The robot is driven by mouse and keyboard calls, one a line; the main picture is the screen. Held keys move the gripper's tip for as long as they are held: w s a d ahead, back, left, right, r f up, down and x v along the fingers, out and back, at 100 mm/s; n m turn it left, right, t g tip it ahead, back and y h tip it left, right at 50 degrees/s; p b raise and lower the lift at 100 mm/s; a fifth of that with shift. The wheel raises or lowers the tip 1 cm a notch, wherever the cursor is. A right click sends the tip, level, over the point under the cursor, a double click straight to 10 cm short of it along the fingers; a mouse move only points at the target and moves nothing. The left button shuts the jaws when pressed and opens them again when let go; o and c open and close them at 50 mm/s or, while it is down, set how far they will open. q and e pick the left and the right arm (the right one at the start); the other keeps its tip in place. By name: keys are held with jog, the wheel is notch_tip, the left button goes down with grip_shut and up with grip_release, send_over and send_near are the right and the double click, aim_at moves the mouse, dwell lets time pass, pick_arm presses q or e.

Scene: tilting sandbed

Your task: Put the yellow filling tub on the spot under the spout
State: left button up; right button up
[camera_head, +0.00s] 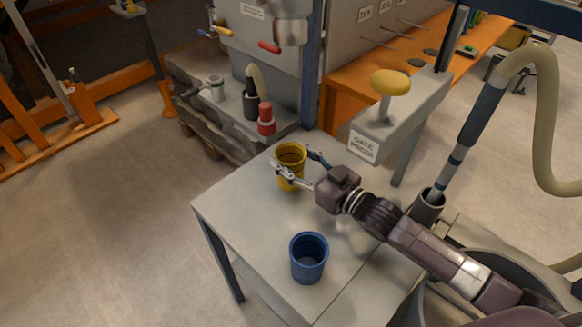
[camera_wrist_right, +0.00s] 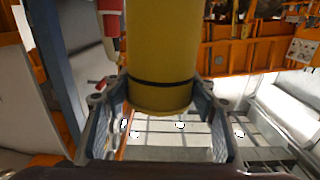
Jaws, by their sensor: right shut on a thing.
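The yellow filling tub (camera_head: 291,157) is upright with an open top, near the far corner of the grey table (camera_head: 245,210). My right gripper (camera_head: 295,162) reaches it from the right, with one finger on either side, shut on it. In the right wrist view the tub (camera_wrist_right: 162,45) stands between the two fingers (camera_wrist_right: 160,103), with a dark band around it. I cannot tell whether its base touches the table. A metal cylinder (camera_head: 291,30), perhaps the spout, hangs on the grey machine at the top. The spot beneath it is not clear. My left gripper is out of view.
A blue tub (camera_head: 308,260) stands near the table's front edge. A gate press (camera_head: 363,146) with a yellow knob (camera_head: 390,82) stands behind my right arm. A red-topped item (camera_head: 266,118) is beyond the table's far edge. The table's left part is clear.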

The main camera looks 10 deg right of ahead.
aim_at(299, 173)
notch_tip(299, 173, down, 3)
jog(key=shift+r, duration=0.2)
jog(key=shift+f, duration=0.4)
jog(key=o, duration=1.2)
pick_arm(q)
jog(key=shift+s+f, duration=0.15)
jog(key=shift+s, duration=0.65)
pick_arm(e)
jog(key=shift+o, duration=0.4)
